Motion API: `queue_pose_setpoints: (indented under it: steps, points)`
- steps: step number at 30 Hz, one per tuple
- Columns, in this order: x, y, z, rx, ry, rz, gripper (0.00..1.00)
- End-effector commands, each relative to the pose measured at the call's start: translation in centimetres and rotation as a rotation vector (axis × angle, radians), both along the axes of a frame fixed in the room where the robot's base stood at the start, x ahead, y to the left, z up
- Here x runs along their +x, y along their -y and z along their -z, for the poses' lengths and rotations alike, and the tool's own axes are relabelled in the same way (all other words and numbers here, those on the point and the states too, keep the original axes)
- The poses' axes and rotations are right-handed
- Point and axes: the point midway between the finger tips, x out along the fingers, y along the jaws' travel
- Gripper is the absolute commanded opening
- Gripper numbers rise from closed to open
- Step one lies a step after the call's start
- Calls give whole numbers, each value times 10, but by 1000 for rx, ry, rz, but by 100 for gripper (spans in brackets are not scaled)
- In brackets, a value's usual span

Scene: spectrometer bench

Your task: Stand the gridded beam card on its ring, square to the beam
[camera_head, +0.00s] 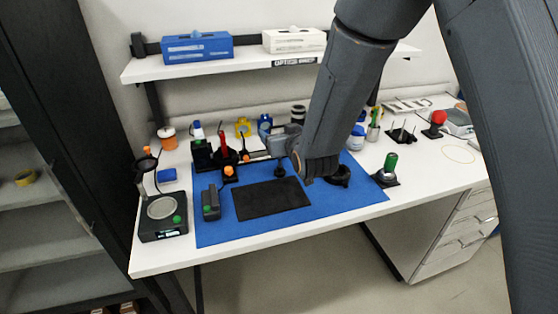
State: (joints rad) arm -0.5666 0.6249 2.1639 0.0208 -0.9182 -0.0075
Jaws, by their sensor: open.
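I cannot make out the gridded beam card for sure; it may be hidden behind my arm or too small to tell. A thin yellow ring outline (458,154) lies on the white bench top at the right, and nothing stands on it. I cannot tell whether it is the card's ring. My gripper (258,155) is partly in view past my wrist, over the back of the blue mat (222,232), pointing left. It is open. Its fingertips are small and hard to separate from the dark parts around them. It is well left of the yellow ring.
A black plate (270,199) lies on the mat. A green-topped post (390,163) and a red-knobbed device (436,123) stand at the right. A round-topped instrument (161,212) stands at the left front. A shelf (215,64) hangs above. The mat's right front is clear.

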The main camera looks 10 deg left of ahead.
Motion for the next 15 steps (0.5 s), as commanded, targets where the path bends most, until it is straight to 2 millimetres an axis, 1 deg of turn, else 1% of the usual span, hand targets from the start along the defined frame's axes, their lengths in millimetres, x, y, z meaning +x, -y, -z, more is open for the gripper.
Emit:
queue_pose_setpoints:
  steps: [5,6,11,15]
  points:
    - [0,0,0,0,0,0,72]
    - [0,0,0,0,0,0,65]
    - [0,0,0,0,0,-1,38]
    - [0,0,0,0,0,-1,14]
